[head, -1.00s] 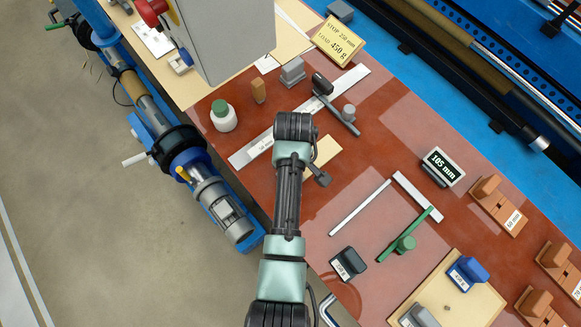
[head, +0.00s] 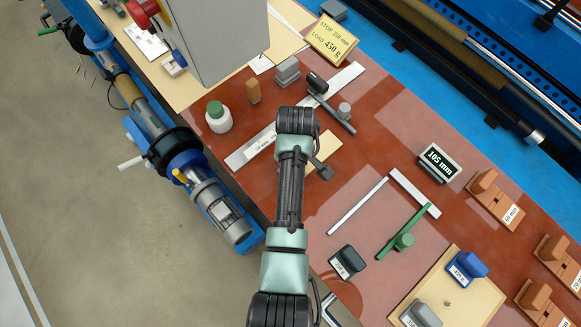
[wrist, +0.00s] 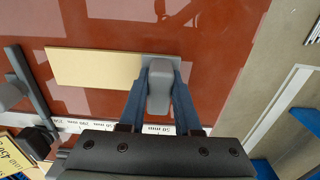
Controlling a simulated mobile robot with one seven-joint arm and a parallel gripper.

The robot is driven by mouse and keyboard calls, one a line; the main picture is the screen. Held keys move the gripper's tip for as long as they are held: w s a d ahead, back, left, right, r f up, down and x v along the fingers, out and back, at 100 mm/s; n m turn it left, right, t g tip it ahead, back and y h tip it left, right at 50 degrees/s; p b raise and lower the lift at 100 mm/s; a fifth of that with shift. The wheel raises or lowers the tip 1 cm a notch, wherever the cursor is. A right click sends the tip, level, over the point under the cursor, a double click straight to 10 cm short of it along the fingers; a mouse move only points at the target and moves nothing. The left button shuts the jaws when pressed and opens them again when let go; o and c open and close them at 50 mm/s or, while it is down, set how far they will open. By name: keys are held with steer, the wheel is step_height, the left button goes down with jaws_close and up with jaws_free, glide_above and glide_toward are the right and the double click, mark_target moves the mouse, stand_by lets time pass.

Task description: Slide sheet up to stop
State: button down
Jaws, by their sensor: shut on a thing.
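The tan sheet (head: 326,148) lies flat on the red-brown table, partly behind my arm; it also shows in the wrist view (wrist: 95,68). The white ruler strip (head: 247,150) runs beside it. The grey stop bar (head: 340,122) with a black knob (head: 317,83) lies across the ruler. In the wrist view the stop (wrist: 24,80) is left of the sheet, with a small gap between them. My gripper (wrist: 160,85) is shut on a grey block (wrist: 159,98) at the sheet's right end. My arm hides the fingers in the head view.
A white bottle with green cap (head: 218,117), a wooden block (head: 253,91) and a grey block (head: 287,70) stand beyond the ruler. A sign (head: 332,37) reads stop 250 mm, load 450 g. A display (head: 438,162) reads 105 mm.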

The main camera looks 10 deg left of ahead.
steer(key=shift+w+d+b, duration=0.8)
steer(key=shift+w+d, duration=0.4)
steer(key=shift+w, duration=0.25)
steer(key=c, duration=0.5)
jaws_free()
steer(key=shift+r+p, duration=0.55)
steer(key=shift+r, duration=6)
steer(key=shift+f, duration=0.1)
